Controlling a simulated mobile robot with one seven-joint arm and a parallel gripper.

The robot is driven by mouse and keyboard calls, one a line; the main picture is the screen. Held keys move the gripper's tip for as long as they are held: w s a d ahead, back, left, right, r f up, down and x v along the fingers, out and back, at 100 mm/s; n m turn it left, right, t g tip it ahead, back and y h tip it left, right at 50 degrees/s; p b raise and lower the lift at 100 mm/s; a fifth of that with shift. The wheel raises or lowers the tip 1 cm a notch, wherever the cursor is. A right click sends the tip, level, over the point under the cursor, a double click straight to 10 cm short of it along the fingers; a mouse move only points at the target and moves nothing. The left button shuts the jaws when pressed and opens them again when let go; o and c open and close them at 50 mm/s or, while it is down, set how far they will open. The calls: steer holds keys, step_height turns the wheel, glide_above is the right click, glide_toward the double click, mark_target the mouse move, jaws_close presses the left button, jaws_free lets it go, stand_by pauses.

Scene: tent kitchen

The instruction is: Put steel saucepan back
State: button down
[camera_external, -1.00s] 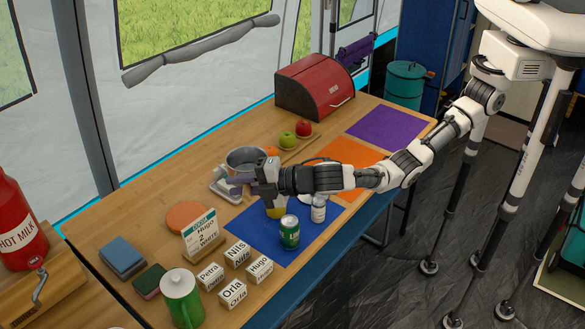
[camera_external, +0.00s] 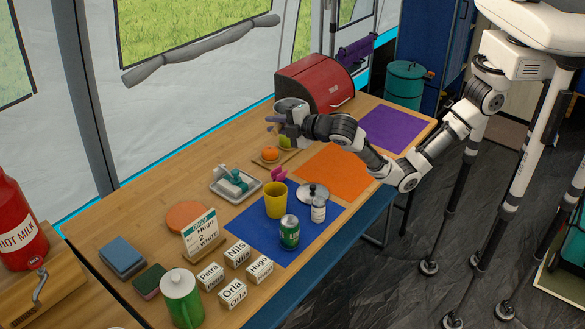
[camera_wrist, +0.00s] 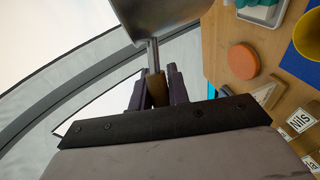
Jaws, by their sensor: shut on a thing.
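The steel saucepan (camera_external: 291,104) is in the air above the table's back part, in front of the red bread box. My gripper (camera_external: 277,124) is shut on its handle. In the wrist view the saucepan's side (camera_wrist: 168,14) fills the top, and its handle (camera_wrist: 153,60) runs down between the purple fingers (camera_wrist: 155,88). A silver lid with a dark knob (camera_external: 313,191) lies at the edge of the blue mat (camera_external: 247,219). The saucepan's inside is hidden.
A tray with a teal item (camera_external: 236,184), a yellow cup (camera_external: 275,201), a green can (camera_external: 289,232) and a white bottle (camera_external: 318,210) stand near the middle. The red bread box (camera_external: 314,82) is behind. The orange mat (camera_external: 333,172) and purple mat (camera_external: 394,128) look clear.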

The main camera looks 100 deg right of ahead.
steer(key=s+d, duration=0.3)
steer(key=s+d+m+g+h, duration=0.1)
steer(key=s+d, duration=0.1)
steer(key=d, duration=0.1)
steer(key=s+d+m+h, duration=0.1)
steer(key=s+d, duration=0.2)
steer(key=d, duration=0.1)
steer(key=shift+s+f+g, duration=0.1)
steer(key=shift+s+g, duration=0.25)
steer(key=shift+g, duration=0.05)
steer(key=s+d+m+g+h, duration=0.2)
steer(key=s+d+m+g, duration=0.1)
steer(key=s+d, duration=0.75)
steer(key=f, duration=0.8)
steer(key=s+a+f, duration=0.1)
steer(key=f, duration=0.8)
steer(key=f+p, duration=0.1)
steer(key=f, duration=0.7)
steer(key=shift+s+a+f, duration=0.2)
steer(key=shift+s+a, duration=0.1)
steer(key=shift+a, duration=0.05)
steer(key=shift+f, duration=0.1)
steer(key=shift+f, duration=0.1)
steer(key=c, duration=1.3)
jaws_free()
steer(key=shift+c, duration=0.2)
